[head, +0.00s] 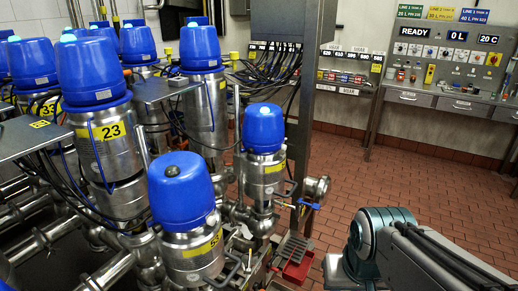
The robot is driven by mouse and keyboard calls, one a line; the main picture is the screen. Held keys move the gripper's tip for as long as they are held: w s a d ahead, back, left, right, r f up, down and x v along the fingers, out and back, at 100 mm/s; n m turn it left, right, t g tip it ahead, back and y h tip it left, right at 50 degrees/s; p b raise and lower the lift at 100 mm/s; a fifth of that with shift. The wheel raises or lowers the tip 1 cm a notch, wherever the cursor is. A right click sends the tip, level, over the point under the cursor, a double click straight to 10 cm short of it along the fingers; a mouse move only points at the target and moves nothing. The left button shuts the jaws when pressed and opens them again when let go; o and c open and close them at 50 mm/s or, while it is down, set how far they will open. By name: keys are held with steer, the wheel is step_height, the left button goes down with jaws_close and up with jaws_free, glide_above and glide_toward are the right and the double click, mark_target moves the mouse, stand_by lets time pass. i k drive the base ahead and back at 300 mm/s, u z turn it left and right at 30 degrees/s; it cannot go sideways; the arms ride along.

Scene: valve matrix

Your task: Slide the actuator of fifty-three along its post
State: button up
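The actuator of fifty-three (184,215) stands nearest in the middle of the head view. It is a steel cylinder with a blue domed cap that has a dark knob on top. Its yellow label (203,245) reads 53. A dark curved handle (229,264) shows at its lower right. Its lower end runs close to the bottom edge, and I cannot clearly make out its post. My arm shows at the lower right, apart from the actuator. My gripper is not in this view.
A second blue-capped valve (263,160) stands just behind on the right, and valve 23 (104,140) on the left. A red tray (296,266) lies low to the right. Tiled floor (335,180) is open beyond. A workbench (445,100) lines the back wall.

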mark_target(181, 196)
steer(key=z, duration=0.65)
steer(key=i, duration=1.55)
steer(key=u, duration=3.25)
